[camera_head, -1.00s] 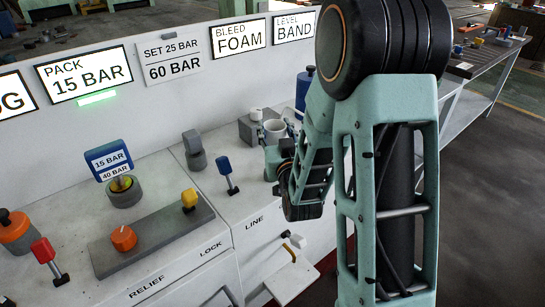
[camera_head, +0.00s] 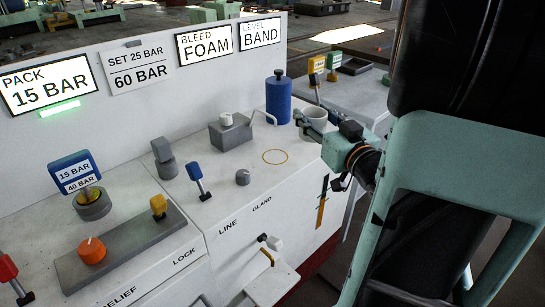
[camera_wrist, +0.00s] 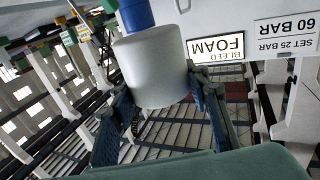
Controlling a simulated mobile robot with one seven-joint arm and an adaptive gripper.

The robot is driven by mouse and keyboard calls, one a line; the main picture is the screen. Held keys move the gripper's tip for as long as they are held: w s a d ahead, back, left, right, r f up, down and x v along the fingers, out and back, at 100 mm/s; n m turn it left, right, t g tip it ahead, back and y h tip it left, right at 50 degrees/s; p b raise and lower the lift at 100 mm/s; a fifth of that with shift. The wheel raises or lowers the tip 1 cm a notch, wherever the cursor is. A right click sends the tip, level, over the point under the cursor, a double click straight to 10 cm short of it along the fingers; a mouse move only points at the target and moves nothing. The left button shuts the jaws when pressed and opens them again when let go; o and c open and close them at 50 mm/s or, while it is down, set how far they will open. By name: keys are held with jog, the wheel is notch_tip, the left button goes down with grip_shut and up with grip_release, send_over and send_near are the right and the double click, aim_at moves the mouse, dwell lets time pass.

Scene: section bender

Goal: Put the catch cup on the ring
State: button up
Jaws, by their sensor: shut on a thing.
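The catch cup is a plain white cup (camera_head: 313,121), seen upright at the right edge of the bench. My gripper (camera_head: 322,127) reaches it from the right and is shut on it. In the wrist view the cup (camera_wrist: 157,72) sits between my two fingers, hiding part of what lies behind. The ring is a thin yellow circle (camera_head: 275,150) on the white bench top, left of and nearer than the cup. Nothing stands on the ring. The cup is apart from it; its height above the bench is hard to tell.
A blue cylinder (camera_head: 279,100) and a thin bent spout (camera_head: 266,116) stand behind the ring. A grey block (camera_head: 230,133) with a white cap, a grey knob (camera_head: 243,177) and a blue lever (camera_head: 198,178) are to the left. The bench top around the ring is clear.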

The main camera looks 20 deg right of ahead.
jog(key=shift+s+d, duration=0.25)
jog(key=shift+s, duration=0.05)
jog(key=w+a+f+b, duration=0.1)
jog(key=w+f, duration=0.2)
jog(key=w, duration=0.1)
jog(key=w+a+f+b, duration=0.2)
jog(key=w+f, duration=0.1)
jog(key=w, duration=0.1)
jog(key=w+a+f+b, duration=0.1)
jog(key=w+f+b, duration=0.1)
jog(key=w+f, duration=0.1)
jog(key=shift+w+a, duration=0.25)
jog(key=shift+w, duration=0.3)
jog(key=shift+w+a+f, duration=0.1)
jog(key=shift+w+f, duration=0.05)
jog(key=shift+f, duration=0.1)
jog(key=shift+w+f+b, duration=0.2)
jog(key=shift+f+b, duration=0.75)
jog(key=shift+f, duration=0.8)
jog(key=shift+f, duration=0.1)
jog(key=shift+f, duration=0.1)
jog(key=o, duration=1.1)
jog(key=shift+o, duration=0.2)
